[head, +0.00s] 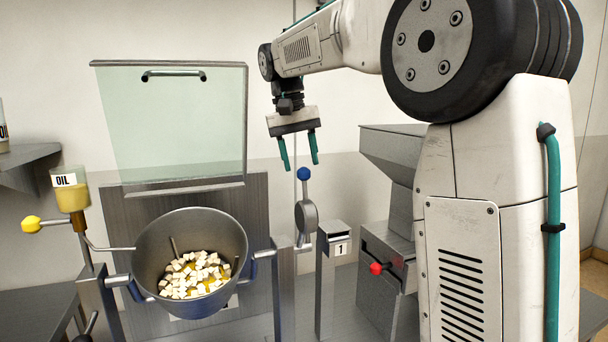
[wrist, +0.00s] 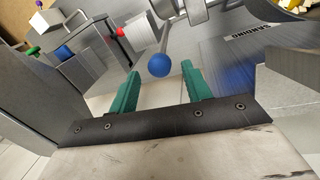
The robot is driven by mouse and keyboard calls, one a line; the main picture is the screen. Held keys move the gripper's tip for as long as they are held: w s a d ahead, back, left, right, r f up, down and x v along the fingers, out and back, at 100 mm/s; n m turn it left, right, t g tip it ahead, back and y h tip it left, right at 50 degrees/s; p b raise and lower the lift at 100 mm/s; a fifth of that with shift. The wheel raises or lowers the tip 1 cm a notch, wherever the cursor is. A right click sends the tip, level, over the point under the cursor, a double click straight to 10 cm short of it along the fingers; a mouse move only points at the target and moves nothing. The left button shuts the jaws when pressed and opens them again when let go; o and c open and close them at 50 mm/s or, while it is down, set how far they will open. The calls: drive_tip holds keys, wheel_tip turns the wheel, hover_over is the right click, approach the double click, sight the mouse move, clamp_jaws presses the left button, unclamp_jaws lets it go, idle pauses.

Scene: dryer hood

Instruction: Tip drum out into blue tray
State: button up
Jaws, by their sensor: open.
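The grey drum (head: 160,287) hangs between two posts, its mouth facing up and toward the head camera. White cubes (head: 195,275) and some yellow liquid lie in it. A lever with a blue ball knob (head: 304,173) stands upright on the post to its right. My gripper (head: 301,166) is open and empty, pointing down just above the knob. In the wrist view the knob (wrist: 159,65) shows between and just beyond the fingertips (wrist: 160,70). I cannot make out the blue tray clearly. A bluish labelled surface (wrist: 225,62) shows in the wrist view.
A raised clear hood (head: 175,120) with a dark handle stands behind the drum. An oil bottle (head: 72,196) and yellow-knobbed lever (head: 32,224) are at left. A post marked 1 (head: 335,262) and a grey machine with a red knob (head: 376,268) stand right of the lever.

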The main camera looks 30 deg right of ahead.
sight(303, 174)
drive_tip(key=shift+s+d+f, duration=0.1)
drive_tip(key=shift+d+f, duration=0.15)
drive_tip(key=shift+f, duration=0.85)
drive_tip(key=shift+s+d+f, duration=0.1)
drive_tip(key=shift+d+f, duration=0.1)
drive_tip(key=shift+f, duration=0.85)
clamp_jaws()
drive_tip(key=shift+a, duration=0.15)
